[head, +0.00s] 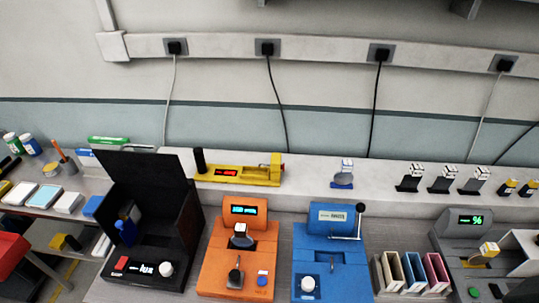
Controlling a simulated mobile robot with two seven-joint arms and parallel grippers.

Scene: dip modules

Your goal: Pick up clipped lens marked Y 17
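A small round lens in a clip with a white tag (344,175) stands on the raised back shelf, above the blue device. Several dark holders with white tags (410,178) stand further right on the same shelf. The tag writing is too small to read, so I cannot tell which piece is marked Y 17. Another piece with a white tag (240,236) sits on the orange device, and a yellow-tagged piece (489,249) sits on the grey device. Neither of my grippers is in view.
On the bench stand a black box with its lid up (150,200), an orange device (238,265), a blue device (331,270), coloured slots (410,275) and a grey device (470,232). A yellow instrument (240,176) lies on the shelf. Cables hang behind.

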